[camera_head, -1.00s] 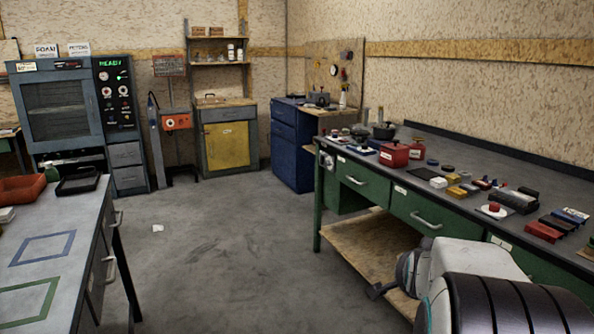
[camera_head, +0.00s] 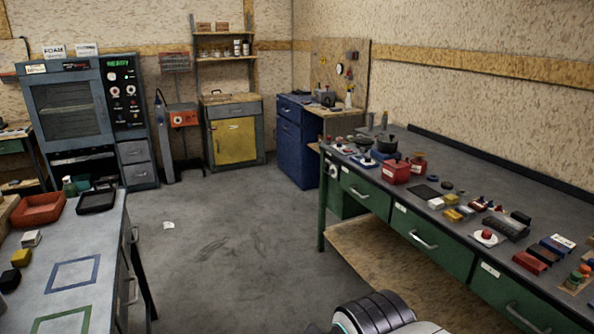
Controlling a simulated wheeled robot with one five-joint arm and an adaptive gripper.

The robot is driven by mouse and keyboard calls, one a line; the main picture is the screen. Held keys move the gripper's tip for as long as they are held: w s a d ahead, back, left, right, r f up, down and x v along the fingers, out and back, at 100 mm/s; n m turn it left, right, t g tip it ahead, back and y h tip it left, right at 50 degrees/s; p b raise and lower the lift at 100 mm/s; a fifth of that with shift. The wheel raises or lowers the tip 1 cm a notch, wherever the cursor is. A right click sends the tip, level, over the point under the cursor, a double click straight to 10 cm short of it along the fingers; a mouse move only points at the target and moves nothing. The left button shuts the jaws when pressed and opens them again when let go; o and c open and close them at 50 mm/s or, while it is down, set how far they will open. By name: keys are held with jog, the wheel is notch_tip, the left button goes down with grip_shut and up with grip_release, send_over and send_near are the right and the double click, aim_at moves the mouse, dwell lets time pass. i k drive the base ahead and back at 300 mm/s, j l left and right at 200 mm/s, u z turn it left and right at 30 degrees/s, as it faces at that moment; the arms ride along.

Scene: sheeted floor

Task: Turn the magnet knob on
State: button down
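No knob in view can be read as the magnet knob; labels are too small. A tall grey machine (camera_head: 65,100) at the back left has a black control panel (camera_head: 122,93) with green lit text and several round knobs. An orange box (camera_head: 183,118) on a stand beside it has a small dark round part. A white disc with a red knob-like top (camera_head: 486,237) sits on the right bench. My arm shows at the bottom, right of centre; my gripper is not in view and is far from all of these.
A long green bench (camera_head: 440,230) with many small items runs along the right. A grey table (camera_head: 75,260) with trays stands at the left. A blue cabinet (camera_head: 298,145) and a yellow-doored cabinet (camera_head: 235,142) stand at the back. The floor (camera_head: 235,240) between is clear except for a white scrap.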

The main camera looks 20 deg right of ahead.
aim_at(486, 234)
jog(key=z, duration=1.95)
